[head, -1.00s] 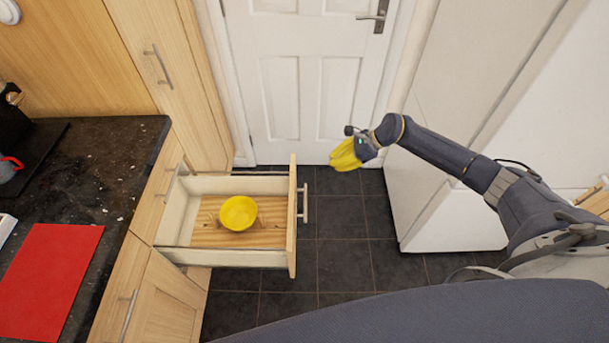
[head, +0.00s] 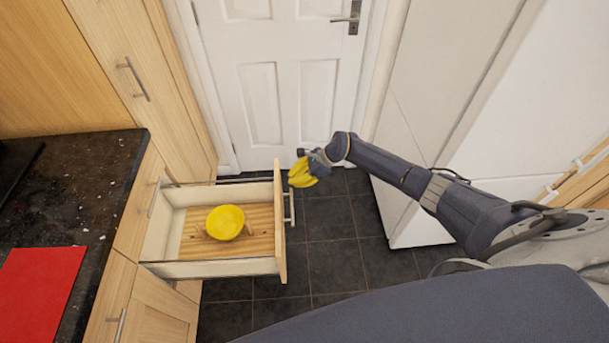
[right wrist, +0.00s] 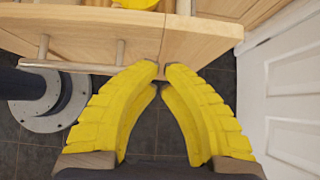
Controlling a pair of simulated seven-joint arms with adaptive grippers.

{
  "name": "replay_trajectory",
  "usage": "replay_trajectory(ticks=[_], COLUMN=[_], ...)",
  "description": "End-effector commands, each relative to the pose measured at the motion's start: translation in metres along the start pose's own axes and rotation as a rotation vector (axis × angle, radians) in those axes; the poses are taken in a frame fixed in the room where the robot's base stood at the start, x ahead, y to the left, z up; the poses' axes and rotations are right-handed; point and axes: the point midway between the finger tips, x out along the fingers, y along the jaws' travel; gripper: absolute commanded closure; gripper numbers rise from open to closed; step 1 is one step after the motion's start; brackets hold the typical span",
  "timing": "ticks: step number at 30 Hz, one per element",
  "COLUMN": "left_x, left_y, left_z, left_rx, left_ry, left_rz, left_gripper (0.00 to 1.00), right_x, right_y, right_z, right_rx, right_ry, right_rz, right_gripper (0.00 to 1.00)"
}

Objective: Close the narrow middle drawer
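The drawer (head: 160,232) stands pulled out from the wooden unit at left in the head view. Its wooden front (head: 281,225) has a bar handle (head: 291,207) on the outer face. The front also shows in the right wrist view (right wrist: 85,38), with the handle (right wrist: 75,67) below it. A yellow bowl (head: 226,222) sits inside the drawer. My right gripper (head: 293,183) has yellow fingers, with tips (right wrist: 161,68) almost together and nothing seen between them. It is outside the drawer front, close to its far end. I cannot tell whether it touches. My left gripper is out of view.
A dark granite worktop (head: 100,190) with a red mat (head: 38,295) is left of the drawer. A tall wooden cabinet (head: 130,60) and a white door (head: 275,75) stand behind. Dark tiled floor (head: 330,260) is clear right of the drawer.

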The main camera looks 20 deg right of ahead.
Motion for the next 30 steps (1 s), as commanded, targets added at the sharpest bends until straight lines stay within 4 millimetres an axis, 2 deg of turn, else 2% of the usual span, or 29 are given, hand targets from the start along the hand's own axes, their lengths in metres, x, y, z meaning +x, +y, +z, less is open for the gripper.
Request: replay_trajectory(ticks=[7,24,30], left_x=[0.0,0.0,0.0], left_y=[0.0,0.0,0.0], left_z=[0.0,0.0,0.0], left_rx=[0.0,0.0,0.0], left_ry=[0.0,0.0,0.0], left_rz=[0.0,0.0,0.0], left_gripper=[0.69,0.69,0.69], right_x=[0.013,0.017,0.026], right_y=[0.0,0.0,0.0], right_z=[0.013,0.017,0.027], right_rx=[0.001,0.001,-0.001], right_ry=[0.001,0.001,0.0], right_rz=[0.0,0.0,0.001], right_gripper=[1.0,1.0,1.0])
